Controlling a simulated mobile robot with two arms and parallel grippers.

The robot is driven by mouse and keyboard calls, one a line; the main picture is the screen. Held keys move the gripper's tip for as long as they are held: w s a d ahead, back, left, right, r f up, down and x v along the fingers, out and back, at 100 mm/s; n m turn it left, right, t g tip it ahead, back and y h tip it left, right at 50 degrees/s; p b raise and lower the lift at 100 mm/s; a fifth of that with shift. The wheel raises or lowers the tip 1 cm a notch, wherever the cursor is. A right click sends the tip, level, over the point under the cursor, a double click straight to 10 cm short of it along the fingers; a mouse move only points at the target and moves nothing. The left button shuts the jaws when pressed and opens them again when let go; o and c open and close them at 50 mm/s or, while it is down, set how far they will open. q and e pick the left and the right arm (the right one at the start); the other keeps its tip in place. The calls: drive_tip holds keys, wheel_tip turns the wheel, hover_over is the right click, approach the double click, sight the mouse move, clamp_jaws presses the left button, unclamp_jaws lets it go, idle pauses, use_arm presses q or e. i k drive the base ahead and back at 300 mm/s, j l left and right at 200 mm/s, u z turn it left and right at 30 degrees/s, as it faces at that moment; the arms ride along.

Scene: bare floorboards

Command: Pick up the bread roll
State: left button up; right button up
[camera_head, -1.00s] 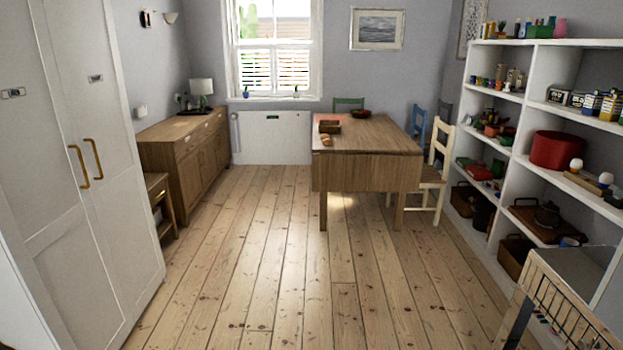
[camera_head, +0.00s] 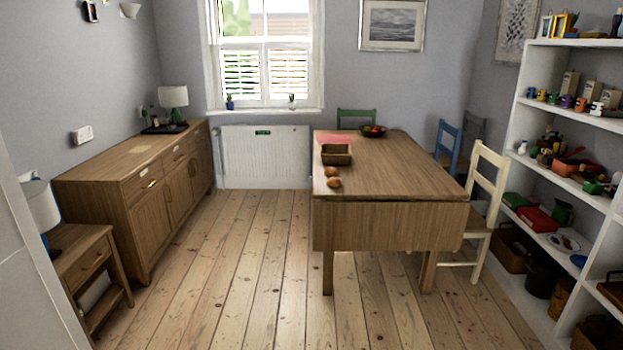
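Two small brown bread rolls lie close together on the wooden table, near its left edge. The nearer bread roll (camera_head: 334,183) sits just in front of the farther bread roll (camera_head: 331,171). A brown basket (camera_head: 336,159) stands behind them on the wooden table (camera_head: 400,180). Whether the basket holds anything is too small to tell. Neither of my grippers shows in the head view.
A wooden sideboard (camera_head: 130,165) and a small side table (camera_head: 85,250) line the left. A cream chair (camera_head: 487,200) and a blue chair (camera_head: 447,145) stand at the table's right. White shelves (camera_head: 540,120) fill the right side. Bare floorboards (camera_head: 225,270) lie open before the table.

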sight(334, 182)
drive_tip(key=i+j, duration=0.1)
drive_tip(key=i, duration=2.3)
drive_tip(key=i+l+z, duration=0.05)
drive_tip(key=l, duration=0.05)
